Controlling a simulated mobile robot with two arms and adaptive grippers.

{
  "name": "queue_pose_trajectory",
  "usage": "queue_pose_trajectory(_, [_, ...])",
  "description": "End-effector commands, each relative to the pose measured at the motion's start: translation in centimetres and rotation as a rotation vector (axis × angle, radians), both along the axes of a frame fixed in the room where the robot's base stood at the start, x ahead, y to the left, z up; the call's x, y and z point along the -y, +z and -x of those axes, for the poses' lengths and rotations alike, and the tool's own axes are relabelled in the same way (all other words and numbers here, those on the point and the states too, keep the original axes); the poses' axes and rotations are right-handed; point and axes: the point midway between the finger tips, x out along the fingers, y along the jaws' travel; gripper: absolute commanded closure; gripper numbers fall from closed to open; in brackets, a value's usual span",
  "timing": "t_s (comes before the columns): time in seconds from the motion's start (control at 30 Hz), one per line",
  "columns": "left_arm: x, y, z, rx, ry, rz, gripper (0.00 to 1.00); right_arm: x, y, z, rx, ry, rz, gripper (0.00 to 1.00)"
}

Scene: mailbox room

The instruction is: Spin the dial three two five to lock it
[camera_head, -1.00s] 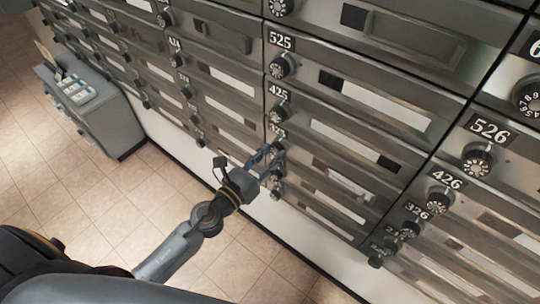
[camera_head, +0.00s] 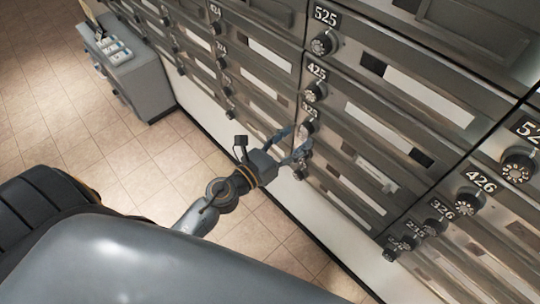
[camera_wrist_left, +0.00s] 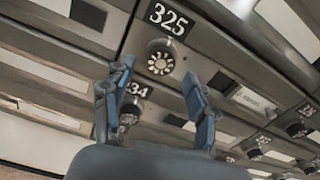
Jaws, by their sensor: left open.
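The dial under the 325 plate (camera_wrist_left: 167,18) is a round dark knob (camera_wrist_left: 160,58) with pale marks round its face. It shows in the upper middle of the left wrist view; its setting is too small to read. In the head view the 325 dial (camera_head: 309,127) is small, beside the fingers. My left gripper (camera_wrist_left: 158,97) is open, its two fingers spread below the dial in the wrist view, with no visible grip on it. In the head view the left gripper (camera_head: 291,140) is at the mailbox front. My right gripper is not in view.
Other dials sit close above and below, such as the 425 dial (camera_head: 315,92) and the 525 dial (camera_head: 321,44). A lower dial (camera_wrist_left: 130,108) lies near the left finger in the wrist view. A grey cabinet (camera_head: 150,85) stands at the left. The tiled floor beside it is clear.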

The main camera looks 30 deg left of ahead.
Motion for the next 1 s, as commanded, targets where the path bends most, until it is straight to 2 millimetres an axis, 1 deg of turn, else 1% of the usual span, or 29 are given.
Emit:
queue_pose_trajectory(0.03, [-0.4,-0.2,1.1,-0.008,0.004,0.004,0.42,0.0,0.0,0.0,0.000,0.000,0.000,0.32])
queue_pose_trajectory(0.2, [-1.6,-0.2,4.6,-0.007,0.003,0.003,0.42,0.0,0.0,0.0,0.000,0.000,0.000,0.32])
queue_pose_trajectory(0.3, [-2.3,-0.2,6.4,-0.007,0.003,0.001,0.42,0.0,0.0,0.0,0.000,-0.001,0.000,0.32])
queue_pose_trajectory(0.43, [-2.9,-0.2,8.0,-0.006,0.002,0.000,0.42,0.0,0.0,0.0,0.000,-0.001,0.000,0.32])
queue_pose_trajectory(0.6, [-3.3,-0.1,9.0,-0.003,0.000,-0.001,0.42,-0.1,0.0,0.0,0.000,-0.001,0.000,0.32])
queue_pose_trajectory(1.0, [-3.3,-0.1,9.1,-0.002,0.000,-0.002,0.42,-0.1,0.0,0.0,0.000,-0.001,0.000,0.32])
